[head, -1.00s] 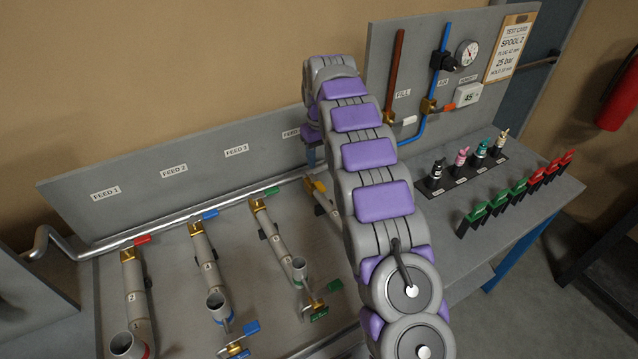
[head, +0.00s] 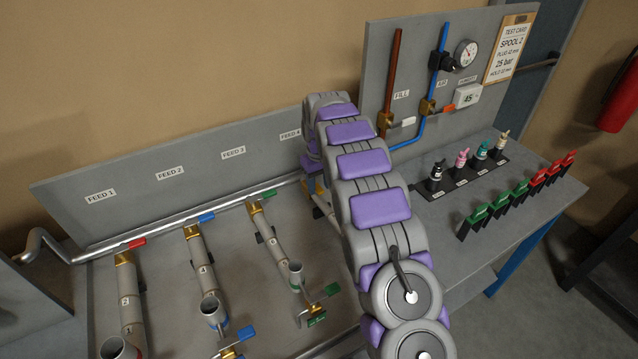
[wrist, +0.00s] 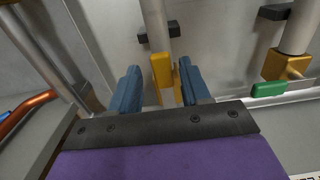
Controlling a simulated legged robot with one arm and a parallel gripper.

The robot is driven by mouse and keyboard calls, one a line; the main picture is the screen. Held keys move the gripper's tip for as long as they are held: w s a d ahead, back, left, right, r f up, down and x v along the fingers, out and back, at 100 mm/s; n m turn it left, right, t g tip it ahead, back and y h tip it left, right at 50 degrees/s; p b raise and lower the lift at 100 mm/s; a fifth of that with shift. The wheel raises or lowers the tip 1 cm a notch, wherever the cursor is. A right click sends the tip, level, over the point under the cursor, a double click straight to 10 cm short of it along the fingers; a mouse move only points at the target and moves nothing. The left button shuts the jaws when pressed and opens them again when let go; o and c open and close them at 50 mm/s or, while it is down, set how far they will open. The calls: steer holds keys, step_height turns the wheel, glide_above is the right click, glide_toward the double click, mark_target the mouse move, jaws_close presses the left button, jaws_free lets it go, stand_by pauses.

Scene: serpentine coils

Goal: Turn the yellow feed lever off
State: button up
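My gripper (wrist: 159,82) has two blue fingers spread apart. In the head view, a small yellowish part of the feed 4 valve (head: 309,187) shows left of my arm.
The green lever (head: 269,194) is the neighbour on feed 3, also in the wrist view (wrist: 268,90). Blue (head: 207,217) and red (head: 137,243) levers lie farther left. The upright panel (head: 375,70) stands behind.

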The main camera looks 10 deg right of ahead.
steer(key=shift+a, duration=0.2)
jaws_close()
